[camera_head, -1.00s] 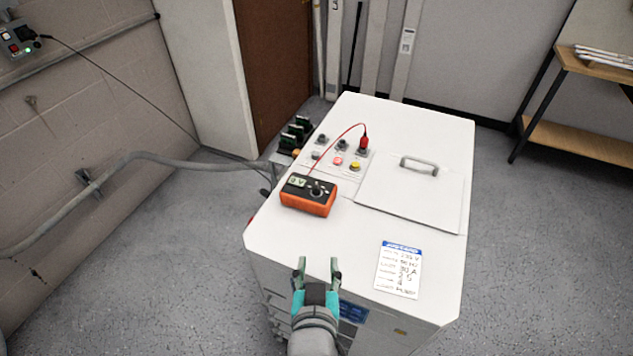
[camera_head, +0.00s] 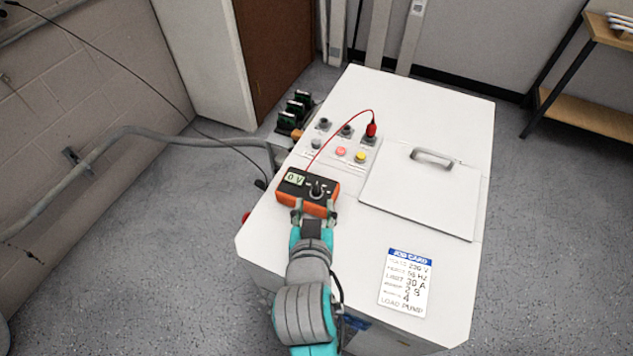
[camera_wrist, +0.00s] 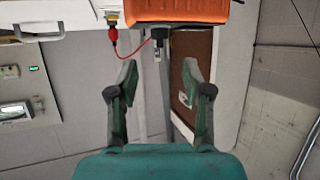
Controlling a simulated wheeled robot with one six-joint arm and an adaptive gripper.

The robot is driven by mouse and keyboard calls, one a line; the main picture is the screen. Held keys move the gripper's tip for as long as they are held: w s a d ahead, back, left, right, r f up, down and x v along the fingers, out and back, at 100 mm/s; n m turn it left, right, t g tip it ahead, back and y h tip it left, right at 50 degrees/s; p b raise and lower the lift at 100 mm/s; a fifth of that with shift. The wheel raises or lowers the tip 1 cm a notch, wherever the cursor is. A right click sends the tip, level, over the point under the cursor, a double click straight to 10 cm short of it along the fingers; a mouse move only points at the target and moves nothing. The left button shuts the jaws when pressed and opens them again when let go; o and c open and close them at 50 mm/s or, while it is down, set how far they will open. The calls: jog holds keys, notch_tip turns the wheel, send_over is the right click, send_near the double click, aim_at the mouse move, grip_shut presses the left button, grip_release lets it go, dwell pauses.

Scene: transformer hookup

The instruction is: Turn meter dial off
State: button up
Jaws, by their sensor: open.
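The orange and black meter (camera_head: 308,190) lies on the white cabinet top, its screen reading "0 V". Its dark dial (camera_head: 318,189) is on the right of its face. A red lead runs from the meter to a red plug. My gripper (camera_head: 314,212) is open at the meter's near edge, just short of the dial; I cannot tell whether it touches the case. In the wrist view my open fingers (camera_wrist: 158,80) have nothing between them.
Behind the meter is a panel with sockets, coloured buttons (camera_head: 341,152) and the red plug (camera_head: 371,129). A lid with a handle (camera_head: 432,158) lies to the right. A job card (camera_head: 406,282) lies near the front. The white cabinet top (camera_head: 350,250) is clear between.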

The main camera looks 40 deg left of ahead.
aim_at(316, 190)
jog(key=x, duration=0.8)
grip_shut()
